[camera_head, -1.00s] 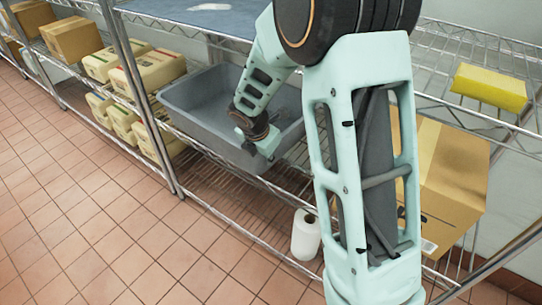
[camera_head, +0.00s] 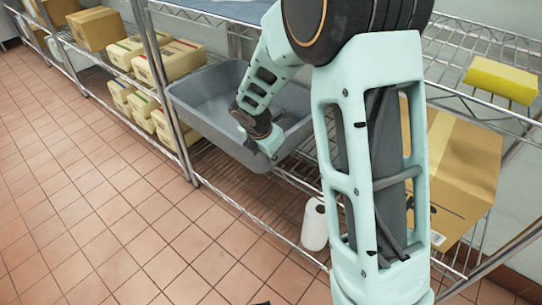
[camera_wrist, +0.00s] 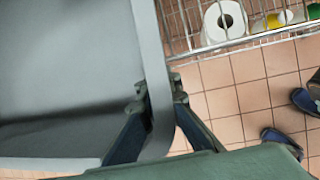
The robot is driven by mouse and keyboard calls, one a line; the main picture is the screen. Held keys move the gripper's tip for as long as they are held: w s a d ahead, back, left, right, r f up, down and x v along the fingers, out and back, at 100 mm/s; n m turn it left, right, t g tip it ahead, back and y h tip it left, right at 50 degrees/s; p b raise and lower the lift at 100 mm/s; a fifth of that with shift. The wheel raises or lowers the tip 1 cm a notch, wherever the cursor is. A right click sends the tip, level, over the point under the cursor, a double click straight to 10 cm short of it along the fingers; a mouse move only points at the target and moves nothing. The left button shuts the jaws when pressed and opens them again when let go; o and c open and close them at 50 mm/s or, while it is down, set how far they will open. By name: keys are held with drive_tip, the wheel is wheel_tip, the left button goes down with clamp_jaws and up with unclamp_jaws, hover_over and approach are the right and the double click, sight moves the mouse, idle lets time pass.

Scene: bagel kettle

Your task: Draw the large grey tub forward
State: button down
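The large grey tub (camera_head: 192,112) sits on a wire shelf in the head view, its front part reaching out past the shelf's front edge. In the wrist view the tub (camera_wrist: 65,55) fills the left side, and its inside looks empty where visible. My gripper (camera_wrist: 160,94) has one finger on each side of the tub's rim and appears closed on it. In the head view my gripper (camera_head: 268,146) is at the tub's front right corner; my arm hides part of the tub's right side.
A shelf post (camera_head: 176,120) stands close to the tub's left. Yellowish packages (camera_head: 168,62) lie left of it. A white paper roll (camera_head: 314,225) stands on the lower shelf, and a cardboard box (camera_head: 455,175) is at the right.

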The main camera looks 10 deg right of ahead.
drive_tip(key=shift+s+a+f, duration=0.1)
drive_tip(key=shift+a, duration=0.05)
drive_tip(key=shift+s+a, duration=0.1)
drive_tip(key=shift+a, duration=0.65)
drive_tip(key=c, duration=2.1)
unclamp_jaws()
drive_tip(key=shift+d, duration=0.1)
drive_tip(key=v, duration=1.2)
